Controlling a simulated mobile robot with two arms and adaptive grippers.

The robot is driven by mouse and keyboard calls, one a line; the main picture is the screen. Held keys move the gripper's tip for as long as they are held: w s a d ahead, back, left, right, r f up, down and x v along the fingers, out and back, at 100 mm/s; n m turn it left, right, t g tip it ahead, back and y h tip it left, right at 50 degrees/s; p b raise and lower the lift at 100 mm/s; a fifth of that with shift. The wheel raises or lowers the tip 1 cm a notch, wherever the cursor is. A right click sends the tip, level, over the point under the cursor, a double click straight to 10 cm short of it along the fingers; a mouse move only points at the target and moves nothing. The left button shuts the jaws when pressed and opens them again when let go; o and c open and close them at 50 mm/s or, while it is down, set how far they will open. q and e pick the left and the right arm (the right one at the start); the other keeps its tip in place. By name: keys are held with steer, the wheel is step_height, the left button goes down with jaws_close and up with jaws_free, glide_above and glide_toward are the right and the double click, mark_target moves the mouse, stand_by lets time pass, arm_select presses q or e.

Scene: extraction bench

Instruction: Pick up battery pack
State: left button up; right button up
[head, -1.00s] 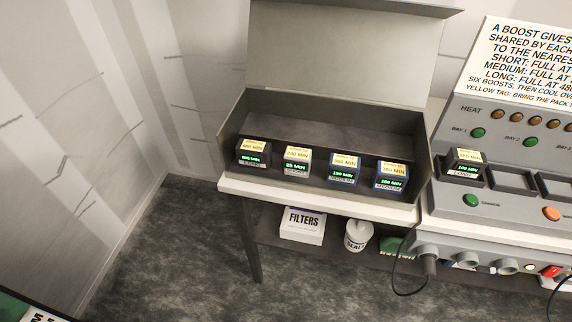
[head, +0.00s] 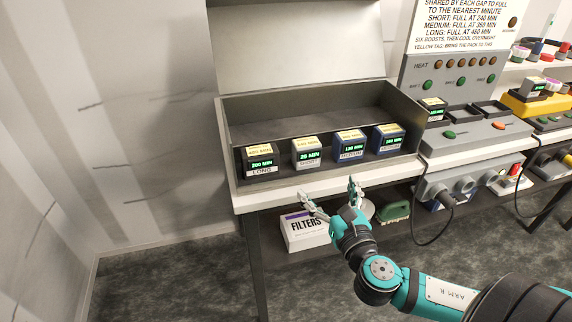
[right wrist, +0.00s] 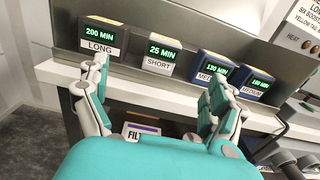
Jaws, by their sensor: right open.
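Several battery packs stand in a row in an open grey case on the bench. At the left is a black LONG pack (head: 261,161) reading 200 MIN. Beside it is a grey SHORT pack (head: 306,152) reading 25 MIN, then two blue packs, the nearer one (head: 351,146) and the end one (head: 388,139). Another black pack (head: 433,108) sits in a charger bay. My right gripper (head: 330,192) is open and empty in front of the case, below pack height. In the right wrist view its fingers (right wrist: 160,95) are spread, with the SHORT pack (right wrist: 160,57) beyond the gap. My left gripper is out of view.
The grey case (head: 235,183) has a raised lid and a front wall. The charger (head: 470,140) stands right of the case, with a hanging cable. Floor in front is clear.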

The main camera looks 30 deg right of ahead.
glide_toward(310, 154)
steer(key=x, duration=0.4)
steer(key=p+x, duration=0.1)
steer(key=x, duration=0.1)
steer(key=shift+w+a+r, duration=0.15)
steer(key=shift+w+r, duration=0.25)
steer(key=shift+w, duration=0.05)
steer(key=shift+w+f, duration=0.1)
steer(key=shift+w, duration=0.4)
steer(key=x, duration=0.4)
steer(key=shift+w+d+f, duration=0.1)
steer(key=shift+d+f, duration=0.15)
steer(key=shift+d, duration=0.15)
steer(key=shift+w+d+f, duration=0.1)
steer(key=shift+w, duration=0.35)
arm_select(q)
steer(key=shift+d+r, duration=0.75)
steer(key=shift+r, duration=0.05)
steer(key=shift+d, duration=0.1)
arm_select(e)
steer(key=shift+s, duration=0.1)
